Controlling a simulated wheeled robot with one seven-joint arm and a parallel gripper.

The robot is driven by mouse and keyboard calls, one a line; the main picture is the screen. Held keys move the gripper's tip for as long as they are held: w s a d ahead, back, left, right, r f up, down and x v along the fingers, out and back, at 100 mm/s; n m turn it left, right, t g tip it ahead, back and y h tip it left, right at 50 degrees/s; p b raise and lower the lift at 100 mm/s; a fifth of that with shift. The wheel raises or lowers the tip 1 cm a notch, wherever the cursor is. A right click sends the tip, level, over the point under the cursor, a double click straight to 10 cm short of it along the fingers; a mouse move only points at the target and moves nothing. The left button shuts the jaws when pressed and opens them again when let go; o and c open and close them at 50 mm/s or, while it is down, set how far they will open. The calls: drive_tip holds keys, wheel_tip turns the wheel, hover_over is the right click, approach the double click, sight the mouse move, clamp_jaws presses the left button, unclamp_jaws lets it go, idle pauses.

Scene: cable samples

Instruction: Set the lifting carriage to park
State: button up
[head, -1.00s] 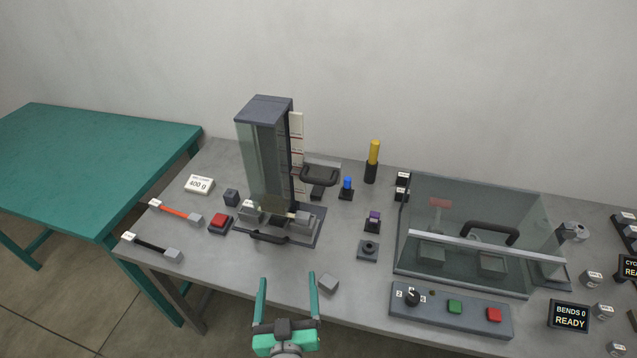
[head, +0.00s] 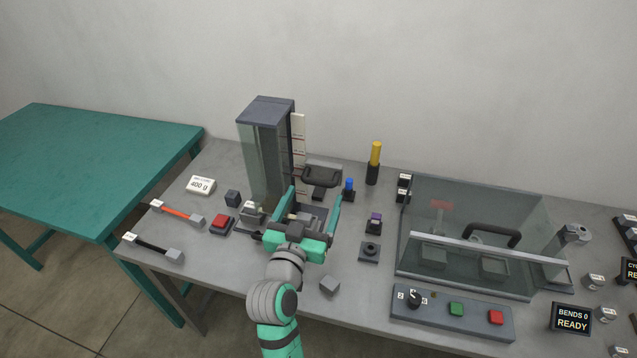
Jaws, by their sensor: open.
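The lifting carriage appears to be the dark grey handle-like block (head: 321,176) on the right side of the tall column (head: 266,140) with glass sides. A white scale strip (head: 299,140) with red marks runs up beside it. My gripper (head: 315,196) is open and empty, its green fingers pointing away from me toward the column. The fingertips show just below and in front of the carriage in the picture; I cannot tell the gap in depth. My gripper hides much of the column's base and its front handle.
A blue-topped peg (head: 348,189) stands close to the right fingertip. A glass-covered box (head: 480,235) and a button panel (head: 452,312) fill the right. A red button (head: 221,223) is left.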

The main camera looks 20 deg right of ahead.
sight(319, 183)
drive_tip(key=x, duration=0.6)
drive_tip(key=shift+w+d, duration=0.1)
drive_tip(key=shift+w, duration=0.2)
drive_tip(key=shift+c, duration=0.6)
